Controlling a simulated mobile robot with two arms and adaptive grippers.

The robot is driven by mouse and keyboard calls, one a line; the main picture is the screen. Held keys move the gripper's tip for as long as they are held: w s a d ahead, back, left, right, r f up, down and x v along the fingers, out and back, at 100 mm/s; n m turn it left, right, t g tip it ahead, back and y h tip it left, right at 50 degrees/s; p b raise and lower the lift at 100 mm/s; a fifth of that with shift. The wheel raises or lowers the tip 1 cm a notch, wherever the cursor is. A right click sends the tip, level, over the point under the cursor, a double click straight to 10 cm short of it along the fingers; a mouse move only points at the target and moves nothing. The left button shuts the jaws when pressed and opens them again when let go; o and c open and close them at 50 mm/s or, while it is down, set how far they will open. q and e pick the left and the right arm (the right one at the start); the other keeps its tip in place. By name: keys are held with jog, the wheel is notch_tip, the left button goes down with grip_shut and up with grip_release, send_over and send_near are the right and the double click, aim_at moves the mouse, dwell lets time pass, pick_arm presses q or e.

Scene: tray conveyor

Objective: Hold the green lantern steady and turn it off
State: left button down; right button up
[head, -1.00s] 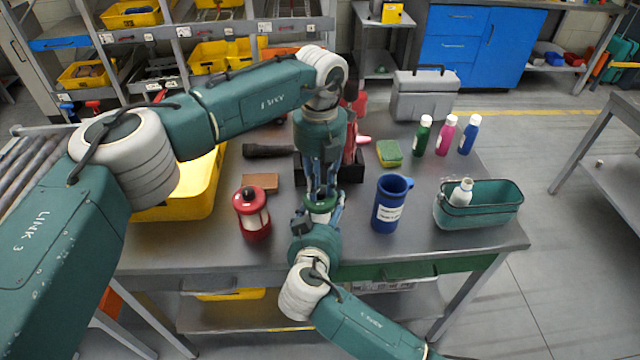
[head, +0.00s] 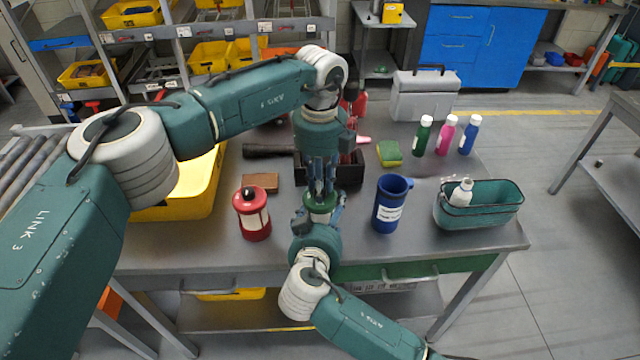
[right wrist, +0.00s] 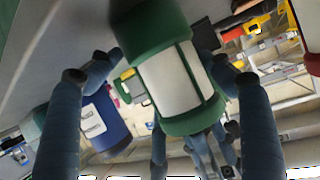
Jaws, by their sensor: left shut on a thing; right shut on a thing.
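The green lantern (head: 320,213) stands near the front middle of the table, mostly hidden by my grippers in the head view. In the right wrist view its green ends and pale panel (right wrist: 180,82) show large. My right gripper (head: 321,208) comes from the front edge and is shut on the lantern's body, one finger on each side. My left gripper (head: 321,192) points down from above and is shut on the lantern's top. The lantern's knob or switch is hidden between its fingers, so I cannot tell whether it is lit.
A red lantern (head: 251,214) stands close on the left and a blue mug (head: 391,204) close on the right. Behind are a black bin (head: 349,173), a brown block (head: 261,182) and a sponge (head: 389,153). A teal basket (head: 494,207) holds a white bottle.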

dwell(0.4)
pick_arm(q)
jog(key=c, duration=1.5)
grip_release()
jog(key=shift+r, duration=0.1)
notch_tip(320, 180, up, 12)
jog(key=shift+f, duration=0.1)
pick_arm(e)
jog(key=o, duration=1.5)
